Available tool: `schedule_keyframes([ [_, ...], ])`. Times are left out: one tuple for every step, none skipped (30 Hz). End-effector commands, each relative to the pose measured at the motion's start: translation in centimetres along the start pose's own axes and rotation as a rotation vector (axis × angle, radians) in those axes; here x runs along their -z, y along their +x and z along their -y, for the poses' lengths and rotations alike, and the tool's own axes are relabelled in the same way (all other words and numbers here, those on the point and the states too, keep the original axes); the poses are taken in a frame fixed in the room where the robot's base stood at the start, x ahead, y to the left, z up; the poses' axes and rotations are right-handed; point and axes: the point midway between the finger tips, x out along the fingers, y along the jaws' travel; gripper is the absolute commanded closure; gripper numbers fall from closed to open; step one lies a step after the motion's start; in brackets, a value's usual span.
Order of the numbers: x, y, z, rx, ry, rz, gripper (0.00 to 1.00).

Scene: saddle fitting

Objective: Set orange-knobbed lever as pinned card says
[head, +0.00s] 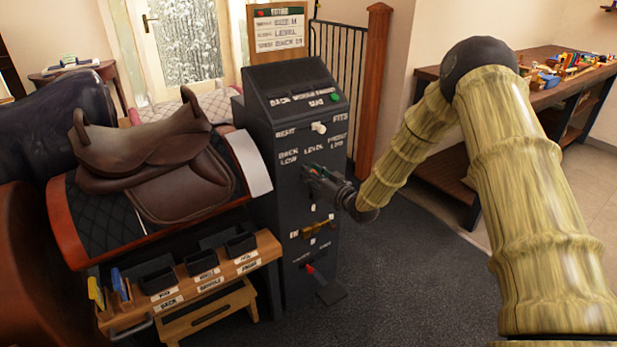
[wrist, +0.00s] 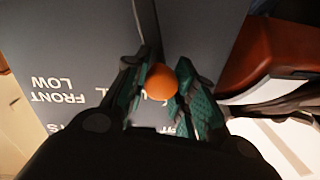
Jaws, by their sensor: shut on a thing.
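The orange knob (wrist: 160,83) of the lever shows in the wrist view between the two green-padded fingers of my gripper (wrist: 165,88); my gripper is shut on it. In the head view my gripper (head: 312,172) is at the front of the dark console (head: 292,130), just below the labels BACK LOW, LEVEL and FRONT LOW, and hides the knob. The lever's exact setting is hard to tell; the fingers partly cover the labels in the wrist view. The pinned card (head: 280,32) stands behind the console, with LEVEL on its middle row.
A white knob (head: 319,127) sits above my gripper, a brass handle (head: 318,228) and red-tipped lever (head: 311,269) below it. A brown saddle (head: 150,150) on its stand is left of the console. A labelled tray rack (head: 190,285) is in front. Carpet at right is clear.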

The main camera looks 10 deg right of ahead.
Motion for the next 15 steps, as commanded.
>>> schedule_keyframes([
  [0.4,-0.1,-0.8,-0.005,0.039,-0.009,1.0],
  [0.6,-0.1,-1.1,-0.004,0.064,-0.012,1.0],
  [0.7,-0.2,-1.6,-0.004,0.096,-0.016,1.0],
  [0.8,-0.2,-1.9,-0.004,0.121,-0.019,1.0],
  [0.9,-0.3,-2.3,-0.004,0.145,-0.021,1.0],
  [1.1,-0.3,-2.6,-0.003,0.176,-0.025,1.0],
  [1.1,-0.4,-2.9,-0.003,0.197,-0.027,1.0],
  [1.2,-0.4,-3.2,-0.002,0.219,-0.03,1.0],
  [1.3,-0.4,-3.5,-0.001,0.243,-0.033,1.0],
  [1.3,-0.4,-3.7,-0.001,0.258,-0.034,1.0],
  [1.4,-0.4,-3.9,-0.001,0.273,-0.036,1.0],
  [1.4,-0.5,-4.0,-0.001,0.287,-0.037,1.0],
  [1.4,-0.5,-4.2,0.0,0.297,-0.037,1.0],
  [1.5,-0.5,-4.2,0.0,0.304,-0.038,1.0],
  [1.5,-0.5,-4.3,0.001,0.31,-0.038,1.0],
])
